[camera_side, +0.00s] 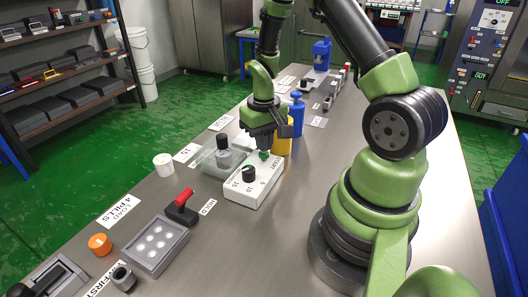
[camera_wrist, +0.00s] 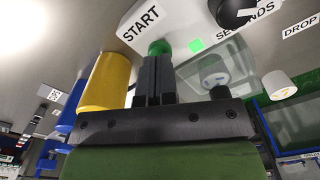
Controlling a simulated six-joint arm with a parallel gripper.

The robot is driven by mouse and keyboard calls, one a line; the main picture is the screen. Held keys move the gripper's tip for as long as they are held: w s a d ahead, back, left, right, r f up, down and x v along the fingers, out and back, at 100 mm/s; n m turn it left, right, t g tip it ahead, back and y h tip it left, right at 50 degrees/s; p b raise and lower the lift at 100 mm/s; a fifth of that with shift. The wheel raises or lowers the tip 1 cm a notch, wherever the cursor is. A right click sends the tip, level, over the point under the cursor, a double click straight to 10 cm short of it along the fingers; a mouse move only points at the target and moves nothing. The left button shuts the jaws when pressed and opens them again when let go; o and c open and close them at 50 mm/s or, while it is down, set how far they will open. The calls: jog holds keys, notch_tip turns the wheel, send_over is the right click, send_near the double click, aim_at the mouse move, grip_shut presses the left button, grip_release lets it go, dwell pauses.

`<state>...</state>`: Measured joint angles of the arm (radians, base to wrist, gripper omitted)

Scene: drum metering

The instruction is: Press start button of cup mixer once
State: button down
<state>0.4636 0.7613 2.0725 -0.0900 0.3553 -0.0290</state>
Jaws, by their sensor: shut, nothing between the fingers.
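The cup mixer is a white box (camera_side: 243,194) with a black dial (camera_side: 249,174) and a START label. Its green start button (camera_side: 264,155) is near the back edge. In the wrist view the button (camera_wrist: 159,47) shows just past my fingertips, beside the START label (camera_wrist: 140,23). In the wrist view the fingertips (camera_wrist: 158,60) partly cover the button. I cannot tell whether they touch it.
A yellow cylinder (camera_side: 285,147) stands close beside my gripper, with a blue bottle (camera_side: 297,120) behind it. A clear tray (camera_side: 212,165) with a dark-capped container adjoins the mixer's left.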

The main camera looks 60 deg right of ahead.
jog(key=shift+r, duration=2.7)
jog(key=shift+a+r, duration=0.1)
jog(key=shift+r, duration=0.1)
jog(key=s+a+r+t, duration=0.1)
jog(key=a+r+t, duration=0.1)
jog(key=a+r, duration=0.3)
jog(key=s+a+r+t, duration=0.1)
jog(key=a+r+t, duration=0.15)
jog(key=r, duration=0.45)
jog(key=s+a+r+n+t+y, duration=0.2)
jog(key=s+a+r, duration=0.4)
jog(key=s+a, duration=0.1)
jog(key=shift+s+a+r+t, duration=0.25)
jog(key=shift+s+a+t, duration=0.1)
jog(key=shift+s, duration=0.5)
